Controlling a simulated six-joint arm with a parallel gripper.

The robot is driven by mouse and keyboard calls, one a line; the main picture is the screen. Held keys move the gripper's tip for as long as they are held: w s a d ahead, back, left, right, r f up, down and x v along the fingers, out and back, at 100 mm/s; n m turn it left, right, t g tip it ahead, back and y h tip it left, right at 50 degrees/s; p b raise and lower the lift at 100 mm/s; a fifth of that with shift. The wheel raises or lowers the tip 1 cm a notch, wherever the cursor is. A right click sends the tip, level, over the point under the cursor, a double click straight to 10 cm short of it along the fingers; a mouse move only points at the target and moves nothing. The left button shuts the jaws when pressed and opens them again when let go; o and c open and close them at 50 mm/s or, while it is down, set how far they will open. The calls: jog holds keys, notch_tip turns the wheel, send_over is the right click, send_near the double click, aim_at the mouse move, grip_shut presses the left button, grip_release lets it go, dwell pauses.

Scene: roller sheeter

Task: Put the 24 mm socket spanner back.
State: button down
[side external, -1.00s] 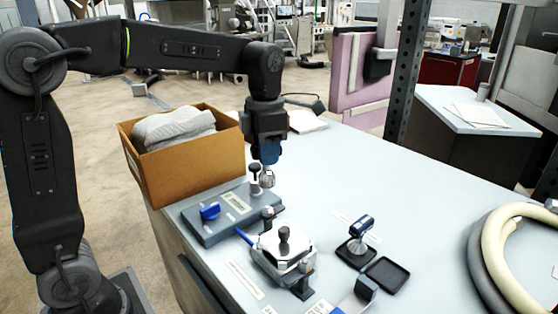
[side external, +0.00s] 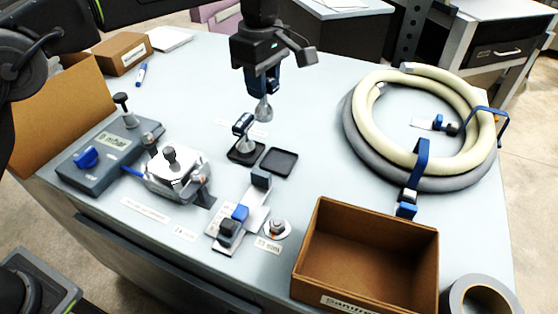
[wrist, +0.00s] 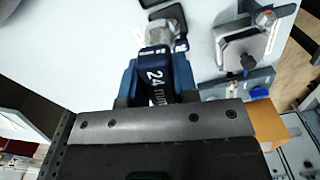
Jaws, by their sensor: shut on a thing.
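The 24 mm socket spanner (wrist: 157,83) has a dark blue handle marked "24 mm" and a silver socket (side external: 264,109) pointing down. My gripper (side external: 263,80) is shut on its handle and holds it upright above the table, behind the two small black trays. The right black tray (side external: 279,162) is empty. In the wrist view the held socket covers part of the tray area, so the gap below it cannot be judged there.
The metal roller device (side external: 176,173) and grey gauge box (side external: 108,155) stand left. A clamp fixture (side external: 238,215) and bolt (side external: 277,229) lie in front. An open cardboard box (side external: 368,258) is at front right, coiled hoses (side external: 365,150) at right. The table behind the trays is clear.

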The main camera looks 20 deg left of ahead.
aim_at(278, 80)
jog(key=d+m, duration=0.1)
jog(key=d+f, duration=0.1)
jog(key=d, duration=0.1)
jog(key=shift+m, duration=0.4)
jog(key=shift+d+f, duration=0.1)
jog(key=shift+f, duration=4.9)
jog(key=shift+f, duration=0.15)
jog(key=c, duration=0.9)
grip_release()
